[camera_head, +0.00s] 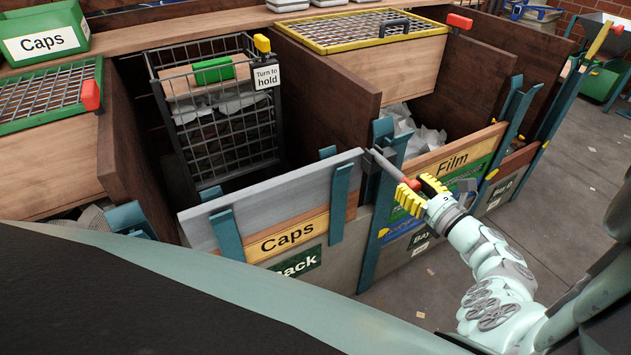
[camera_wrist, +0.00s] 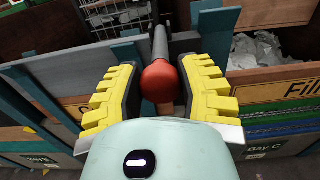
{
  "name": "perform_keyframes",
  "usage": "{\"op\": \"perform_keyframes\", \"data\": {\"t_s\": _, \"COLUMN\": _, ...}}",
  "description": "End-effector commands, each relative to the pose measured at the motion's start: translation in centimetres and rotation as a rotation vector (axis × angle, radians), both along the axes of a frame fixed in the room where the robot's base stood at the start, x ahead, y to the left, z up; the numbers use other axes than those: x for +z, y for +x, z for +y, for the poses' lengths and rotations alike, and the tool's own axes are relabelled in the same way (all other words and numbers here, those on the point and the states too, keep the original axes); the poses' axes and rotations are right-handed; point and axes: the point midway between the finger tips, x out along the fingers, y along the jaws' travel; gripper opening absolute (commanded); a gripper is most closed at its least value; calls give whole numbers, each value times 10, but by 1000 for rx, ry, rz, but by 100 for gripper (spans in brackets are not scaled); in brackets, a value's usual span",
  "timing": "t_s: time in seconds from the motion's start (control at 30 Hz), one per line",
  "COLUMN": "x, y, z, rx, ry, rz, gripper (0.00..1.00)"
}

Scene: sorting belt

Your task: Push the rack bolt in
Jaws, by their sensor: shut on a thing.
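The rack bolt (camera_head: 385,163) is a dark grey rod with a red knob. My gripper (camera_head: 420,193) has yellow ridged fingers and is shut on the bolt's red knob (camera_wrist: 160,81). In the wrist view the knob sits between the two fingers (camera_wrist: 160,95), and the dark rod runs away from it past a teal post. The rod's far end is hard to make out.
A wire rack (camera_head: 225,125) with a "Turn to hold" tag (camera_head: 266,77) stands inside the bay behind the board. Teal posts (camera_head: 382,190) flank the bay fronts. Open floor (camera_head: 425,285) lies around my arm.

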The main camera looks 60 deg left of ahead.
Motion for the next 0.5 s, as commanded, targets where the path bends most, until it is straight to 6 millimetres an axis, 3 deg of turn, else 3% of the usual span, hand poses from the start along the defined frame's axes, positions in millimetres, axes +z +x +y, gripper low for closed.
{"op": "perform_keyframes", "data": {"t_s": 0.17, "x": -1, "y": 1, "z": 5, "rx": -2, "ry": 3, "rz": 2, "gripper": 0}}
{"op": "perform_keyframes", "data": {"t_s": 0.5, "x": -4, "y": 7, "z": 60, "rx": -2, "ry": 4, "rz": 2, "gripper": 0}}
